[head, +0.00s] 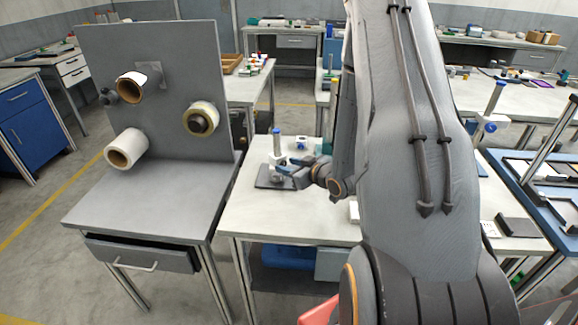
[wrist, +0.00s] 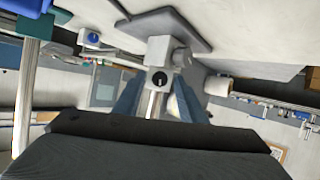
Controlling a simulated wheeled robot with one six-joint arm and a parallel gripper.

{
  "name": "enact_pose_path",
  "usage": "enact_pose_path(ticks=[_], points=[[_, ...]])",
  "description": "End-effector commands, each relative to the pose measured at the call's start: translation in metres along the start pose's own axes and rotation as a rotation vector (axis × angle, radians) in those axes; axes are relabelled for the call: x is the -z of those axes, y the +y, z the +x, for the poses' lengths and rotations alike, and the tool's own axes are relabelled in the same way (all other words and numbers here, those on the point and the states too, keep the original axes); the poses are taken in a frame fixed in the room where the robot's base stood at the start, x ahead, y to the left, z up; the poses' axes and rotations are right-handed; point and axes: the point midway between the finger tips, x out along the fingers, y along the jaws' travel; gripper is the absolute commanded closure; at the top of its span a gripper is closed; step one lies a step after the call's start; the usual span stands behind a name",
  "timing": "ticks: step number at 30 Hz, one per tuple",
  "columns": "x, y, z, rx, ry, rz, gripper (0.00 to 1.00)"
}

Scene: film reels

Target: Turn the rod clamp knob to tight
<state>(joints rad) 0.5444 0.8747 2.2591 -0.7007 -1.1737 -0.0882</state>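The rod clamp stand has a dark base plate (head: 262,181) and an upright rod with a blue top (head: 276,140) on the white table. In the wrist view the picture is upside down, with the base plate (wrist: 178,24) at the top and the grey clamp block (wrist: 160,50) below it. The clamp's round black knob (wrist: 159,79) faces the wrist camera and carries a small pale mark. My gripper (wrist: 159,84) is open, its two blue fingers on either side of the knob with visible gaps. My gripper (head: 284,169) also shows beside the stand in the head view, hiding the knob.
A blue-and-white fixture (head: 302,143) stands behind the stand on the same table. A grey panel (head: 160,60) with several film or tape rolls stands on the bench to the left. At the right is a table with blue-edged trays (head: 545,205). Bare tabletop (head: 270,220) lies in front of the stand.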

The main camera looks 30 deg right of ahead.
Motion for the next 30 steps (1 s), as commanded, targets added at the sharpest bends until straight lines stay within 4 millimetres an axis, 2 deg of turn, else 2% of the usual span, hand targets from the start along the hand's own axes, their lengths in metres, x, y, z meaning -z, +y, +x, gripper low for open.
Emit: enact_pose_path(ticks=[1, 6, 18, 27, 28, 30], points=[[0.0000, 0.0000, -0.0001, 0.000, 0.000, 0.000, 0.72], [0.0001, 0.0000, -0.0002, 0.000, 0.000, 0.000, 1.00], [0.0008, 0.0021, -0.0005, 0.052, 0.001, 0.123, 1.00], [0.0006, 0.0022, -0.0002, 0.055, 0.001, 0.131, 1.00], [0.0006, 0.0022, -0.0002, 0.055, 0.001, 0.131, 0.76], [0.0005, 0.0022, -0.0002, 0.055, 0.001, 0.131, 0.64]])
